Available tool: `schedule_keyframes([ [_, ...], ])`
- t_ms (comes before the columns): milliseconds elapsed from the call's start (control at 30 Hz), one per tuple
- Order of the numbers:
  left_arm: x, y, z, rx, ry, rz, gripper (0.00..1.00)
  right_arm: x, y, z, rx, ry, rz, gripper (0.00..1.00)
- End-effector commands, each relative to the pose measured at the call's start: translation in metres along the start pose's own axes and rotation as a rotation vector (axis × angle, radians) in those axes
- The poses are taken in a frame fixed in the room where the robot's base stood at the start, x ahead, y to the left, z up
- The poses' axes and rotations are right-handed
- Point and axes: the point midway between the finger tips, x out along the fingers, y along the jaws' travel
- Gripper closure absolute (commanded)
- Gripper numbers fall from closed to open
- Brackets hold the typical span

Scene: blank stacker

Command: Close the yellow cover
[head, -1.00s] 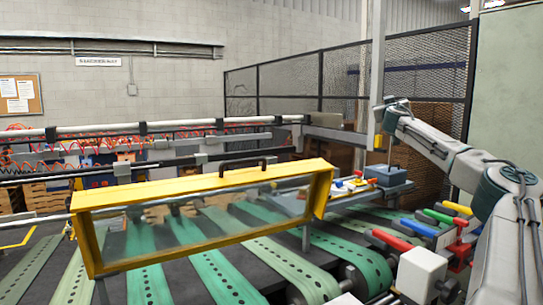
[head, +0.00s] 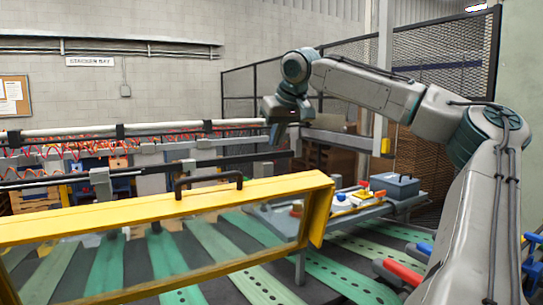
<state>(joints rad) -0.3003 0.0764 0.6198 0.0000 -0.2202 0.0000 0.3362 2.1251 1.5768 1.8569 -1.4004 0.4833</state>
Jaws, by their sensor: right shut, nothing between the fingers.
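The yellow cover (head: 262,188) is a long yellow frame with a clear pane, standing over the green belts at the lower left. Its left end runs out of the picture. A black handle (head: 208,180) sits on its top edge. My right arm reaches in from the right, and my right gripper (head: 274,134) points down, above and to the right of the handle and apart from the cover. It is shut and empty; its fingertips are small and dark. My left gripper is not in view.
Green perforated belts (head: 335,275) run beneath the cover. A grey side table (head: 345,212) with a blue-grey box (head: 394,185) stands right of the cover. Horizontal rails (head: 60,133) and red hoses lie behind. A mesh fence (head: 440,90) stands at the back right.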

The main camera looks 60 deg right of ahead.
Motion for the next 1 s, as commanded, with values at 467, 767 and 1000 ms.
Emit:
schedule_keyframes([
  [467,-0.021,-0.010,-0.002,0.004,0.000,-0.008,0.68,0.094,0.000,-0.001,0.003,-0.004,-0.003,1.00],
  [767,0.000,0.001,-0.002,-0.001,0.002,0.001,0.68,0.088,0.000,0.026,0.003,0.005,-0.004,1.00],
  [1000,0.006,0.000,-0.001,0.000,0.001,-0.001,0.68,0.083,0.000,0.036,0.003,0.003,-0.002,1.00],
])
